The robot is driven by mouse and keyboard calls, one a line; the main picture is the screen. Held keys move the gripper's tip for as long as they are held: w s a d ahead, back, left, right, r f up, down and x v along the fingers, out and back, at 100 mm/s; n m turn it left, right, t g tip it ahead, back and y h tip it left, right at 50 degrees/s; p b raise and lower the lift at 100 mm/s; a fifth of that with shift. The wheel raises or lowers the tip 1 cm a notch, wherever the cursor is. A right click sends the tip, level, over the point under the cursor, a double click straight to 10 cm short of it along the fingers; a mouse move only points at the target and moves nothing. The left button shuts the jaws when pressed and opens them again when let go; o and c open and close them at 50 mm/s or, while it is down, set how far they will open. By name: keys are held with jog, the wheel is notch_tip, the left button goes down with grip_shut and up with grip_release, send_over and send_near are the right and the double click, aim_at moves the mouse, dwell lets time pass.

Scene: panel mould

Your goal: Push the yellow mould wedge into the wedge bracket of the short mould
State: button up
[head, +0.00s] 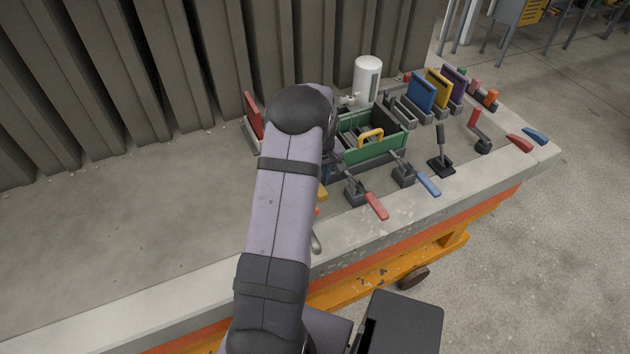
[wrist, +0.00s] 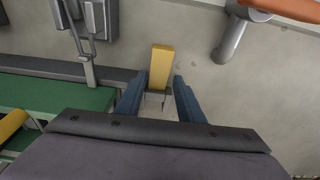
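The yellow mould wedge (wrist: 161,66) shows in the wrist view just ahead of my gripper (wrist: 158,80), its near end between the fingertips. My gripper is open, with a small gap on each side of the wedge. A small grey piece (wrist: 155,97) lies at the wedge's near end between the fingers; I cannot tell whether it is the wedge bracket. A green mould (wrist: 70,95) with a dark edge is to the left. In the head view the green mould (head: 385,151) stands right of my arm. Only a yellow sliver (head: 323,193), likely the wedge, shows there; my arm hides the gripper.
Clamps with a red handle (head: 376,206) and a blue handle (head: 428,183) stand before the green mould. A grey clamp (wrist: 88,40) and a grey cylindrical handle (wrist: 230,40) flank the wedge in the wrist view. A white canister (head: 367,80) stands behind. The table's left is clear.

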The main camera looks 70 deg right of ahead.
jog(key=shift+s+d+r, duration=0.25)
jog(key=shift+d+r, duration=0.1)
jog(key=shift+r, duration=0.2)
jog(key=r, duration=0.1)
jog(key=r+b, duration=0.1)
jog(key=r, duration=0.1)
jog(key=a+r, duration=0.1)
jog(key=r, duration=0.1)
jog(key=shift+s+r+b, duration=0.15)
jog(key=shift+s+b, duration=0.15)
jog(key=shift+b, duration=0.05)
jog(key=shift+w+a+r, duration=0.1)
jog(key=shift+a+r, duration=0.1)
jog(key=shift+r, duration=0.3)
jog(key=w+a+r+n+y, duration=0.1)
jog(key=w+a+n, duration=0.1)
jog(key=w+a, duration=0.85)
jog(key=w+a+r+n, duration=0.2)
jog(key=w+a, duration=0.6)
jog(key=a, duration=0.6)
jog(key=s+a+n, duration=0.2)
jog(key=s+a, duration=0.1)
jog(key=a, duration=0.9)
jog(key=s+a+f+n+g, duration=0.1)
jog(key=s+a+n, duration=0.2)
jog(key=a, duration=0.9)
jog(key=shift+s+a+f, duration=0.15)
jog(key=shift+s+f, duration=0.05)
jog(key=shift+s, duration=0.25)
